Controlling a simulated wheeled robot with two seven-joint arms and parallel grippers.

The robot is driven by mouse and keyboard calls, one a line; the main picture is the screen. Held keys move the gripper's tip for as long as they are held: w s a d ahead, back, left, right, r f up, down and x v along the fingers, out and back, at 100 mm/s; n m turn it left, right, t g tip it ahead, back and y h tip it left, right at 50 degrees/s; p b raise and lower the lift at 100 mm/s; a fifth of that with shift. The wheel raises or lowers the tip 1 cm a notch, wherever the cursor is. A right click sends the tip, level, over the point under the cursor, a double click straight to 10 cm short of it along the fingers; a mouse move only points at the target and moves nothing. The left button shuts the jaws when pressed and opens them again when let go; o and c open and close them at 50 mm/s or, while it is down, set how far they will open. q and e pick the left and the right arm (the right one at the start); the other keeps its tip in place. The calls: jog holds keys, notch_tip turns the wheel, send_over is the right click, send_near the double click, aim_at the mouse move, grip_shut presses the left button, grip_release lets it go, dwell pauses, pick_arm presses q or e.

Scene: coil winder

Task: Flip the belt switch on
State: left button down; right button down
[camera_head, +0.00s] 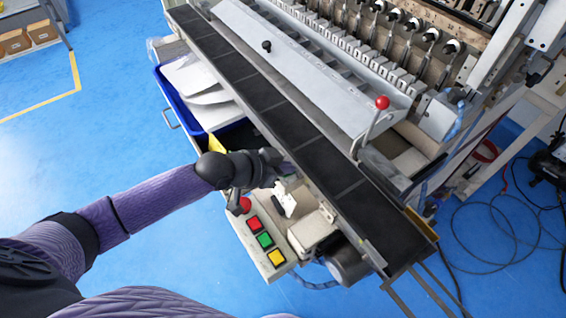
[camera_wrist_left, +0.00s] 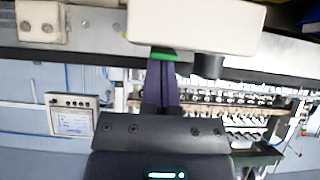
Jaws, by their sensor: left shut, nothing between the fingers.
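My left gripper (camera_head: 288,178) reaches in from the left to the near edge of the dark conveyor belt (camera_head: 285,125). It is shut and empty. A white box-like part (camera_head: 286,203) sits just below the fingers; I cannot tell if it is the belt switch. In the left wrist view, the shut fingers (camera_wrist_left: 162,62) point up at a green strip under a white block (camera_wrist_left: 195,22). I cannot tell whether they touch. A control box (camera_head: 262,243) with red, green and yellow buttons lies in front of the gripper. My right gripper is not in view.
A blue tray (camera_head: 164,82) with white parts is left of the belt.

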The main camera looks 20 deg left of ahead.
pick_arm(q)
jog(key=shift+w+d+r, duration=0.2)
jog(key=shift+w+d, duration=0.1)
jog(key=shift+w, duration=0.1)
jog(key=shift+w+r, duration=0.1)
jog(key=shift+r, duration=0.1)
jog(key=shift+r, duration=0.2)
jog(key=r+p, duration=0.1)
jog(key=p, duration=0.1)
jog(key=r+p, duration=0.1)
jog(key=r, duration=0.1)
jog(key=r+p, duration=0.2)
jog(key=shift+w+d+p, duration=0.3)
jog(key=shift+w+d, duration=0.05)
jog(key=shift+d, duration=0.05)
jog(key=w+r+p+v, duration=0.1)
jog(key=v, duration=0.7)
jog(key=shift+s+r+p, duration=0.25)
jog(key=shift+r+p, duration=0.05)
jog(key=shift+r, duration=0.05)
jog(key=shift+d, duration=0.1)
